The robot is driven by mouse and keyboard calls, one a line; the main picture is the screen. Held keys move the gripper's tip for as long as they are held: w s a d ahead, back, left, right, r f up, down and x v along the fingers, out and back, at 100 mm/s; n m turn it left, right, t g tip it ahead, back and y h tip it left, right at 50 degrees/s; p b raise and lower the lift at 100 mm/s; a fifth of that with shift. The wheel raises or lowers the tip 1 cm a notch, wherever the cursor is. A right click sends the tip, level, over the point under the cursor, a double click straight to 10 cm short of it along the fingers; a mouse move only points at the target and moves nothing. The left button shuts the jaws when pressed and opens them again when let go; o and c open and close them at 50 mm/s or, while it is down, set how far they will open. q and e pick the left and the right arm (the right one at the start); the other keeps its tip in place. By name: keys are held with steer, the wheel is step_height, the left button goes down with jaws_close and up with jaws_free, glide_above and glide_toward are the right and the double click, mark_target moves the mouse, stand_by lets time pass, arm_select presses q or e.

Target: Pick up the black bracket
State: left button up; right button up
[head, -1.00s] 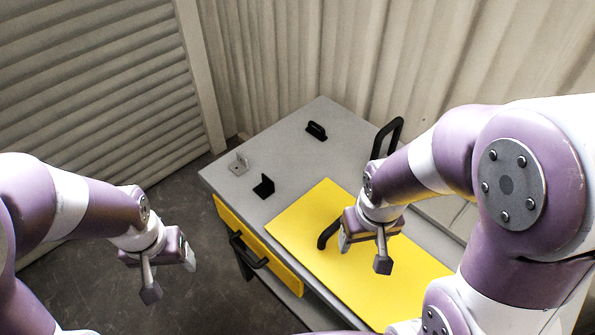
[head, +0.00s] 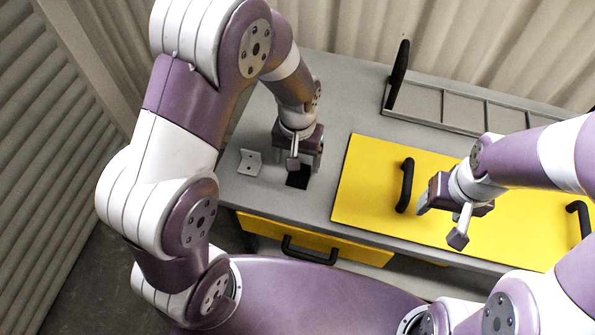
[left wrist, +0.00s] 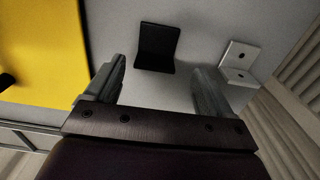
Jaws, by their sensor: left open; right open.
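The black bracket (head: 298,179) lies on the grey tabletop, left of the yellow panel. In the head view it is partly hidden under my left gripper (head: 305,164). In the left wrist view the black bracket (left wrist: 157,46) shows as an L shape, just beyond and between the tips of my open left gripper (left wrist: 160,66). Nothing is between the fingers, and I cannot tell the exact height above the table. My right gripper (head: 440,222) is open and empty above the yellow panel.
A light grey bracket (head: 249,163) sits close left of the black one; the left wrist view shows it too (left wrist: 239,62). The yellow panel (head: 372,180) has upright black handles (head: 405,185). A compartmented grey tray (head: 465,108) is behind it. A yellow drawer (head: 355,247) is in front.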

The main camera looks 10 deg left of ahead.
mark_target(298, 175)
arm_select(q)
steer(key=f, duration=0.3)
steer(key=shift+w+d+f, duration=0.15)
steer(key=shift+d+f, duration=0.15)
steer(key=shift+d, duration=0.1)
steer(key=shift+a, duration=0.2)
steer(key=shift+d, duration=0.1)
steer(key=c, duration=1.3)
steer(key=shift+r, duration=0.1)
